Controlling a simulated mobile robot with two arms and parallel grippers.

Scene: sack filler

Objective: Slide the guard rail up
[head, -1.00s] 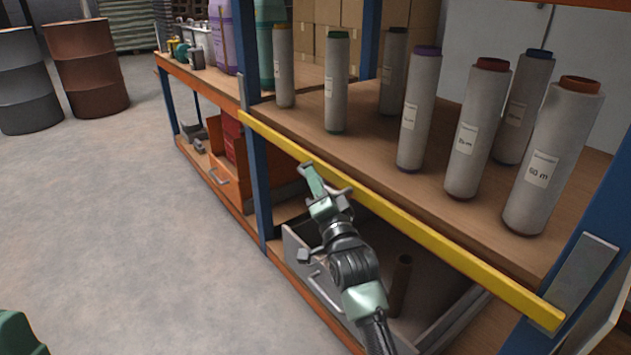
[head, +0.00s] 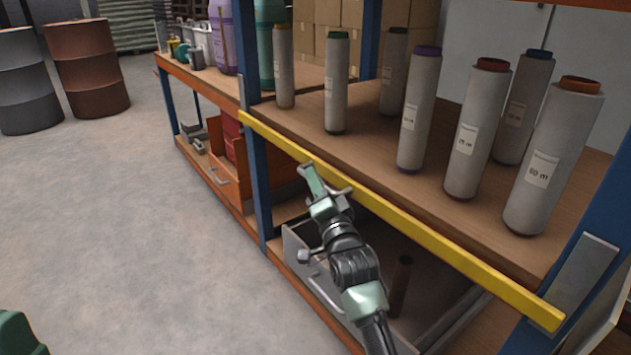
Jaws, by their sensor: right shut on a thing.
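The yellow guard rail (head: 425,234) runs across the front edge of the wooden shelf, from the blue post (head: 257,165) at the left to a grey metal plate (head: 578,272) on the right post. My right gripper (head: 326,186) is at the rail's left half, shut on the rail, with one green finger in front of it and above its lower edge. My left gripper is not in view; a small green part of mine shows at the bottom left corner.
Several grey rolls with coloured ends, one of them labelled 60 m (head: 555,155), stand on the shelf behind the rail. An open grey drawer (head: 318,275) sits below my right arm. Two drums stand at the far left, one brown (head: 85,68). The floor at left is clear.

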